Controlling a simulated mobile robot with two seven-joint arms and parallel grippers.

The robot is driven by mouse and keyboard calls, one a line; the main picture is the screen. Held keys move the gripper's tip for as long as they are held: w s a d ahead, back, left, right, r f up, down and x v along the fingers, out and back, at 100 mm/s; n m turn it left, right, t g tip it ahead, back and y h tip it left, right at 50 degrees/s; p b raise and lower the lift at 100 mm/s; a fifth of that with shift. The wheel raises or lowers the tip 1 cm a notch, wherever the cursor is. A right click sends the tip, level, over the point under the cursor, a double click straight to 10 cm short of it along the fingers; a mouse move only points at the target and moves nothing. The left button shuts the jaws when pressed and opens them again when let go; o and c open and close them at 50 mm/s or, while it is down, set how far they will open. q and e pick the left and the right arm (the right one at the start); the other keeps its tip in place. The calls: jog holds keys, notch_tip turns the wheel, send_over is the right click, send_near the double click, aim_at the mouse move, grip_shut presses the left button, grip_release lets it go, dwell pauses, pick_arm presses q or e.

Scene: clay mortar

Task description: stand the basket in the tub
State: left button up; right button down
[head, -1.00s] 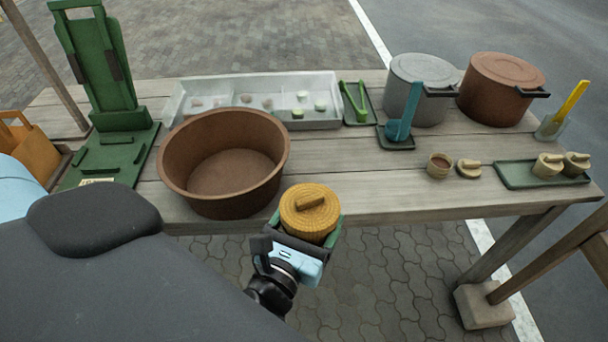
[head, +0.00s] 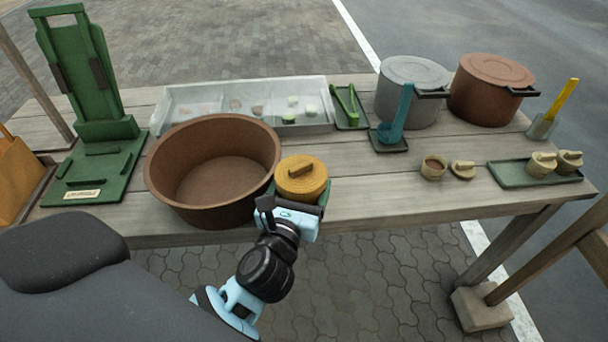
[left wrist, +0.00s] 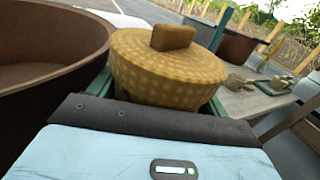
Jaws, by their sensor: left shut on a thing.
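The basket (head: 301,177) is yellow, woven and round, with a lid and a block-shaped brown handle. My left gripper (head: 299,196) is shut on it, with green fingers on its sides, and holds it upright. It also shows in the left wrist view (left wrist: 165,70), just right of the tub. The tub (head: 160,190) is brown, round, wide and empty, and stands at the table's front left. Its wall also fills the left of the left wrist view (left wrist: 50,95). The basket is outside the tub, beside its right wall; I cannot tell whether they touch. My right gripper is not in view.
A grey tray (head: 240,92) of small items lies behind the tub. A green stand (head: 110,170) is at its left. A grey pot (head: 408,95) and a brown pot (head: 490,92) stand at the back right.

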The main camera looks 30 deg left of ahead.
pick_arm(q)
jog(key=w, duration=0.2)
jog(key=w+a, duration=0.2)
jog(key=w, duration=0.1)
jog(key=shift+w+a+f, duration=0.25)
jog(key=shift+w, duration=0.1)
jog(key=shift+f, duration=0.1)
notch_tip(320, 180, down, 4)
jog(key=shift+r+b, duration=0.2)
jog(key=shift+b, duration=0.65)
jog(key=shift+r, duration=0.1)
jog(key=o, duration=0.6)
jog(key=shift+o, duration=0.6)
